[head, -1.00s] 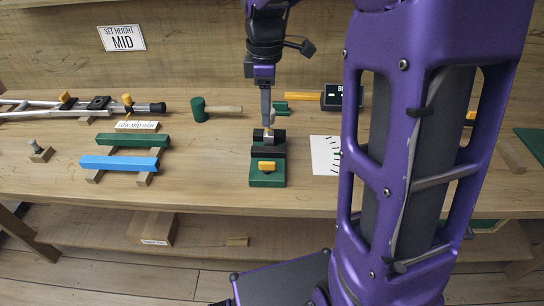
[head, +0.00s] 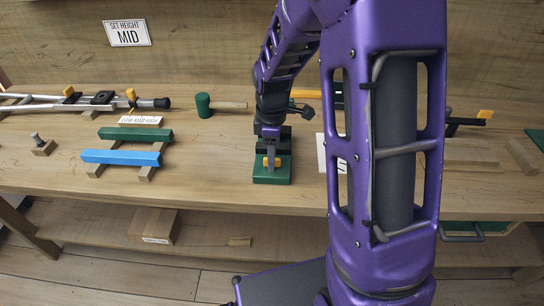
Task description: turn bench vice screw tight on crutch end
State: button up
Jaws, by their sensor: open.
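The bench vice (head: 272,179) has a green base and stands near the front of the bench, with dark jaws behind. I cannot tell whether the fingers touch the handle. My wrist hides most of the vice jaws and whatever is between them. The crutch (head: 60,100) lies at the far left on blocks, its black rubber end (head: 161,103) pointing right, well apart from the vice.
A green mallet (head: 204,105) lies behind and left of the vice. Green and blue bars (head: 120,158) rest on wooden blocks at left, by a small label (head: 140,120). A white marked card (head: 322,153) lies right of the vice, partly behind my arm. Bare bench lies left of the vice.

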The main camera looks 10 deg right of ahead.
grip_shut()
jog(key=shift+m, duration=0.3)
dwell(0.4)
jog(key=m, duration=0.4)
jog(key=shift+m+p, duration=0.3)
jog(key=shift+p, duration=0.05)
jog(key=m, duration=0.5)
jog(key=shift+m+p, duration=0.3)
jog(key=m+p, duration=0.1)
jog(key=m, duration=0.4)
jog(key=m+p, duration=0.1)
jog(key=m, duration=0.4)
jog(key=shift+m, duration=0.4)
